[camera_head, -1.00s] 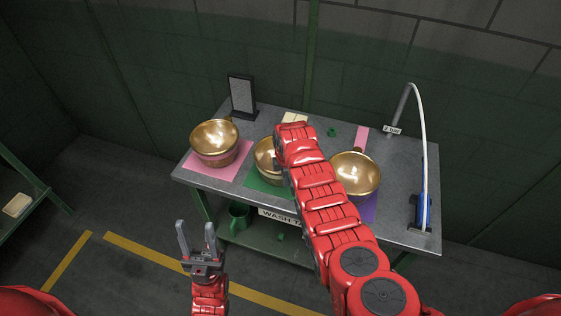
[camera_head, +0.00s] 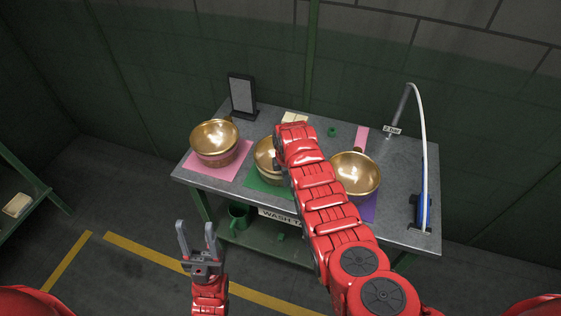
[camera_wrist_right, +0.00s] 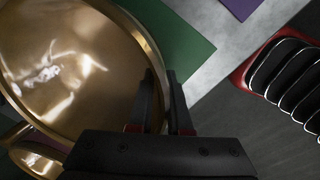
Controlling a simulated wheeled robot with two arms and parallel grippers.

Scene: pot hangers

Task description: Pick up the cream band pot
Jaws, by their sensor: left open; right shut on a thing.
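Three gold-coloured pots stand in a row on the table in the head view. The middle pot (camera_head: 264,154) is on the green mat (camera_head: 262,186), partly hidden by my right arm. Its outer band looks pale, but I cannot make out the colour surely. My right gripper (camera_wrist_right: 166,98) is shut on the rim of this pot, which fills the left of the right wrist view (camera_wrist_right: 65,75); one finger is inside the rim and one outside. In the head view my right fingers are mostly hidden by the arm. My left gripper (camera_head: 198,241) is open and empty, in front of the table.
The left pot (camera_head: 214,140) has a reddish band and sits on a pink mat (camera_head: 236,160). The right pot (camera_head: 356,173) sits on a purple mat (camera_head: 368,208). A dark framed panel (camera_head: 242,96) stands at the back, and a tap with a white hose (camera_head: 423,140) is at the right.

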